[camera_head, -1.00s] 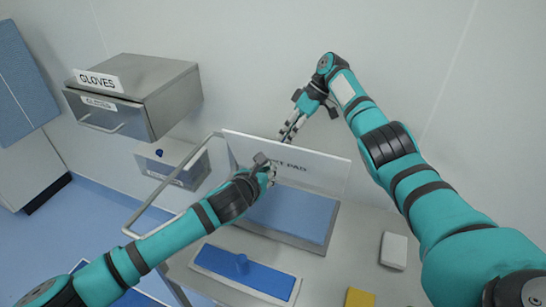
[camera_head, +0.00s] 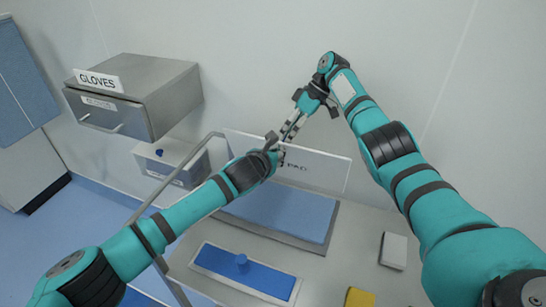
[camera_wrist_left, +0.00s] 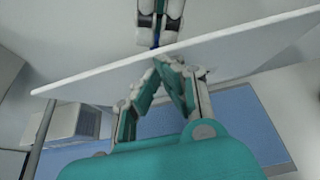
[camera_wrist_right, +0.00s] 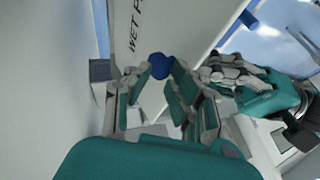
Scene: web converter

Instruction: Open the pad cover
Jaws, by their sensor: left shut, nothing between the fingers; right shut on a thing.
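The pad cover (camera_head: 325,172) is a white panel with "PAD" lettering, standing raised behind the blue pad (camera_head: 285,212). It also shows in the left wrist view (camera_wrist_left: 100,82) and, with "WET" lettering, in the right wrist view (camera_wrist_right: 195,30). My right gripper (camera_head: 288,134) is shut on the cover's blue knob (camera_wrist_right: 160,66) near its top edge. My left gripper (camera_head: 276,150) is shut and empty in front of the cover, close to the right gripper. In the left wrist view its fingertips (camera_wrist_left: 167,66) are close to the panel; I cannot tell if they touch.
A glove box (camera_head: 140,95) hangs on the wall at left, above a smaller bin (camera_head: 172,165). A grey rail (camera_head: 160,190) runs beside the bench. A blue lid with a knob (camera_head: 243,270), a white block (camera_head: 394,250) and a yellow block (camera_head: 359,298) are at the front.

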